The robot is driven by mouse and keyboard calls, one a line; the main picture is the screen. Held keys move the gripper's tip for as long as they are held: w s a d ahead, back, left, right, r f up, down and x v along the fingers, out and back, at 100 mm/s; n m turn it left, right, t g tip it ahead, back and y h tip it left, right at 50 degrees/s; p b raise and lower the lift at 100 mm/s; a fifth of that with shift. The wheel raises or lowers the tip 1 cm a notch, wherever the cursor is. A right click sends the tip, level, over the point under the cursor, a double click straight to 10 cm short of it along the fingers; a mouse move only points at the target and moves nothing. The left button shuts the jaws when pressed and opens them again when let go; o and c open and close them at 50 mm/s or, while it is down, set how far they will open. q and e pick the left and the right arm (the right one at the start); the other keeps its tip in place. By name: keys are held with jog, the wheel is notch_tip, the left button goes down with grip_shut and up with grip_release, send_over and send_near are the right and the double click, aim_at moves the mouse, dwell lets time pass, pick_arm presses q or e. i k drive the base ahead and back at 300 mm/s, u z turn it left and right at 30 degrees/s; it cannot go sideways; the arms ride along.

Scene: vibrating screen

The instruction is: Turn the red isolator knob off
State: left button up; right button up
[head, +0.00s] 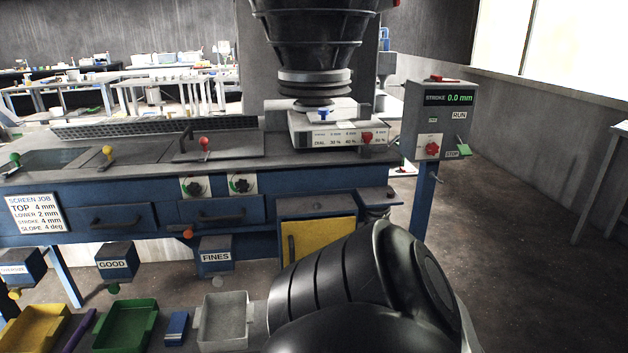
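The red isolator knob (432,148) sits on a pale plate on the front of the grey control box (440,115) at the right. The box stands on a blue post. Its display reads STROKE 0.0 mm, with RUN and STOP labels below. The knob's exact pointing direction is too small to tell. A large black link of my own arm fills the bottom middle, below and left of the box. Neither of my grippers shows in this view.
The blue screen machine (130,195) spans the left and middle, with a black hopper (310,35) above. Another red knob (367,137) is on the feeder's dial panel. Green (128,325) and yellow (35,328) trays lie at lower left.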

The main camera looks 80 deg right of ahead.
aim_at(432, 148)
jog(key=z, duration=2.55)
jog(key=i, duration=1.05)
jog(key=u, duration=0.05)
